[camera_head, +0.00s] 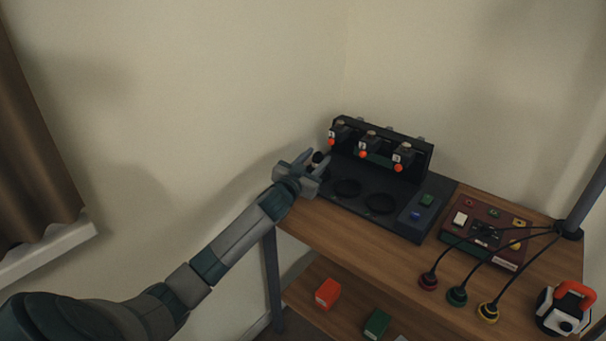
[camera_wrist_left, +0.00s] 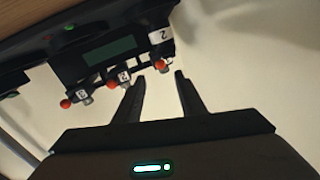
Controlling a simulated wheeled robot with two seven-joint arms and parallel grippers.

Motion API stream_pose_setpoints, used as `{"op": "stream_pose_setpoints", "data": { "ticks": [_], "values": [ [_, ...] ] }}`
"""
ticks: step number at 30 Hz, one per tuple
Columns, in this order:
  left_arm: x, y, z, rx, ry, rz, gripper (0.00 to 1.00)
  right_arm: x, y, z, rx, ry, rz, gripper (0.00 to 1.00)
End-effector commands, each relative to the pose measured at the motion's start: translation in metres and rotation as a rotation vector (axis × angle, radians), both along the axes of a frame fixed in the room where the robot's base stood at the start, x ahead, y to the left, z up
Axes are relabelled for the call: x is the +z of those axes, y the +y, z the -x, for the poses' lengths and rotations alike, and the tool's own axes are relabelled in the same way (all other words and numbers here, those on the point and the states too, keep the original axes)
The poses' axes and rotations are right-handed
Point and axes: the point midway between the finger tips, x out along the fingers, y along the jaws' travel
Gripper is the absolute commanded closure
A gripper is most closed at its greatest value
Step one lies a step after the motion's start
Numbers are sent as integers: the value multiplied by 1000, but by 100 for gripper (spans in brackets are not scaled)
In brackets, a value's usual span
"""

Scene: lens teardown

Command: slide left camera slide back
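The left camera slide (camera_head: 338,133) is the leftmost of three black slides on a black rail unit at the back of the table. It has an orange-red knob (camera_head: 332,134) at its front. My left gripper (camera_head: 318,162) is at the unit's left front corner, lower than this knob. In the left wrist view its two fingers (camera_wrist_left: 160,78) are apart with nothing between them. A red knob (camera_wrist_left: 160,65) under a white numbered label shows just beyond the fingertips; I see no contact. My right gripper is not in view.
The middle slide (camera_head: 368,143) and right slide (camera_head: 402,155) stand close by. The black base (camera_head: 400,215) has two round dark recesses. A red-brown panel (camera_head: 485,235) with buttons, cables with coloured ends, and an orange-handled device (camera_head: 565,308) are right. The wall is close at left.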

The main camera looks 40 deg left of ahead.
Motion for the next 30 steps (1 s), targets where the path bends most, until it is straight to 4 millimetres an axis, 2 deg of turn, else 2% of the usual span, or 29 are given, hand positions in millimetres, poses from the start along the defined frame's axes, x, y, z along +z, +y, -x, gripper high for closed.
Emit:
{"op": "stream_pose_setpoints", "data": {
  "ticks": [9, 15, 30],
  "values": [
    [-1, -7, 54, -2, 0, -1, 63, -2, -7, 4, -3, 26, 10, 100],
    [-1, -10, 74, -1, 1, 1, 63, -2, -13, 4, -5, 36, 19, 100],
    [0, -10, 81, -1, -1, 0, 63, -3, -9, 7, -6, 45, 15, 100]
  ]
}}
